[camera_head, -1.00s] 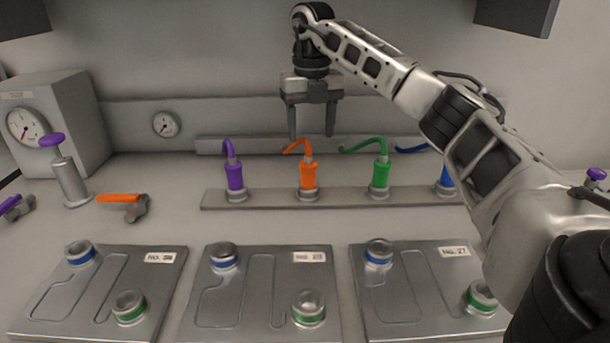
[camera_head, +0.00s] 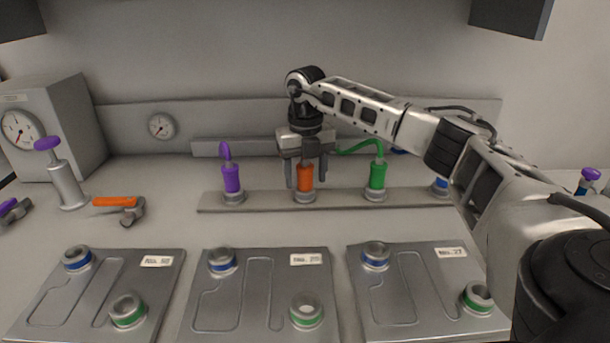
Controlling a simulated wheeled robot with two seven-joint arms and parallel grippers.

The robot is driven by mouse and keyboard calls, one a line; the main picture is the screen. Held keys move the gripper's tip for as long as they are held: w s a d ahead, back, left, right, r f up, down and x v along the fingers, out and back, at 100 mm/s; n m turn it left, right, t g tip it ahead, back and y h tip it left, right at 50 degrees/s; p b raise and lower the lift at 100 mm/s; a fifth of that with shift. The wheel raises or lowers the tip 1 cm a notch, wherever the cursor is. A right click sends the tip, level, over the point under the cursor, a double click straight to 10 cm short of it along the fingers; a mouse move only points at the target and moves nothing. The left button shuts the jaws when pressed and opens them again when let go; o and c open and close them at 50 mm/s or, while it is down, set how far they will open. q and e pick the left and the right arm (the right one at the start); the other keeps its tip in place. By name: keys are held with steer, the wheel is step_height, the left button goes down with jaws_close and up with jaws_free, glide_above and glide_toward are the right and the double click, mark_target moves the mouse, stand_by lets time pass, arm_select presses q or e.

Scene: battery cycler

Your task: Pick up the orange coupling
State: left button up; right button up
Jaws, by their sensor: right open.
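The orange coupling (camera_head: 305,178) stands upright in a holder on the grey rail, between the purple coupling (camera_head: 231,179) and the green coupling (camera_head: 377,175). My right gripper (camera_head: 305,184) points straight down over it, open, with one finger on each side of the orange body. Whether the fingers touch the coupling cannot be told. The gripper's body hides the orange hose at the coupling's top. My left gripper is not in view.
A blue coupling (camera_head: 440,184) on the rail is mostly hidden by my right arm. Several metal plates with ringed ports (camera_head: 265,268) lie in front. Bare bench lies between rail and plates.

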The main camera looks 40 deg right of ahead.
steer(key=c, duration=1.2)
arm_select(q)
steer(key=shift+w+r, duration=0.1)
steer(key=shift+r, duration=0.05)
arm_select(e)
steer(key=shift+o, duration=0.2)
steer(key=shift+r, duration=0.15)
steer(key=shift+w+r, duration=0.1)
steer(key=shift+r, duration=0.05)
steer(key=r, duration=0.3)
steer(key=shift+s+a+r+b, duration=0.15)
steer(key=shift+s+a+b, duration=0.05)
steer(key=shift+b, duration=0.1)
steer(key=s+a+r, duration=0.8)
steer(key=a+r, duration=0.1)
steer(key=a, duration=0.1)
steer(key=shift+s+a, duration=0.2)
steer(key=shift+a, duration=0.1)
